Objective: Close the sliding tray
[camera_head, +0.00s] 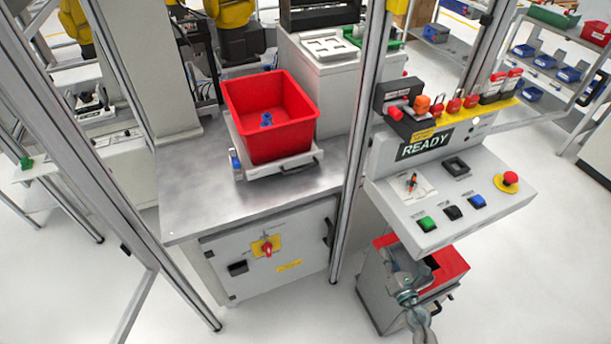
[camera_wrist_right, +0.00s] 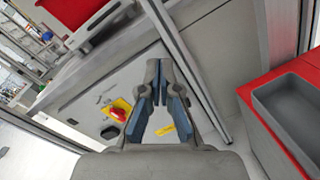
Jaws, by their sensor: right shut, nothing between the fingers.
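The sliding tray (camera_head: 262,169) is a light grey flat tray on the metal table, with a dark handle (camera_head: 300,166) on its front edge. A red bin (camera_head: 268,146) sits on it and hides most of its surface. In the right wrist view the tray's front edge (camera_wrist_right: 100,28) and handle show at the upper left, beyond my fingers. My right gripper (camera_head: 402,272) is low at the right, below the control panel and apart from the tray. Its fingers (camera_wrist_right: 158,75) are shut with nothing between them. My left gripper is not in view.
A metal frame post (camera_head: 352,150) stands between the tray and my right gripper. The control panel (camera_head: 450,190) overhangs a grey cabinet with a red top (camera_head: 450,264). The table (camera_head: 190,195) is bare left of the tray. A red switch (camera_head: 267,248) is on the table's front.

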